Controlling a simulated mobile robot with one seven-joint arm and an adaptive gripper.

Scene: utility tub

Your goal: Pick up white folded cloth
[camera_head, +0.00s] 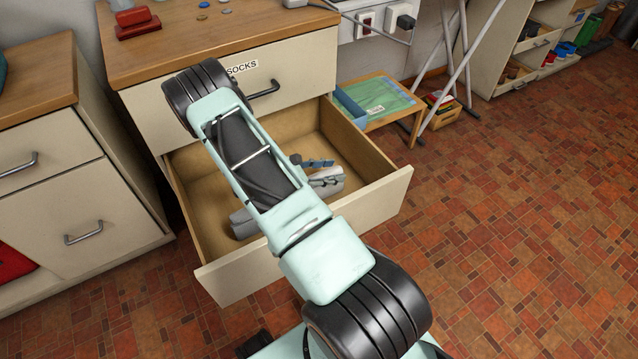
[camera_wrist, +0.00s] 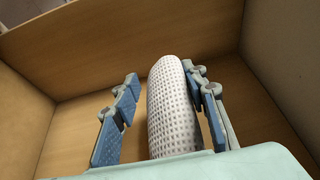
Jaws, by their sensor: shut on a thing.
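The white folded cloth (camera_wrist: 172,110) shows in the wrist view as a rounded white roll with a grey dotted pattern. It stands between the blue-padded fingers of my gripper (camera_wrist: 160,76). The right finger lies against the cloth, while a gap shows between the cloth and the left finger in this view. My gripper is shut on the cloth, low inside the open drawer. In the head view my arm reaches down into the drawer (camera_head: 374,199) and covers much of its inside, so I cannot clearly make out the cloth there.
The drawer's wooden walls (camera_wrist: 285,85) rise around my gripper. A cabinet with a drawer labelled SOCKS (camera_head: 242,68) stands above the open drawer. A small table with a green top (camera_head: 385,103) is close on the right. The tiled floor (camera_head: 520,220) at right is clear.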

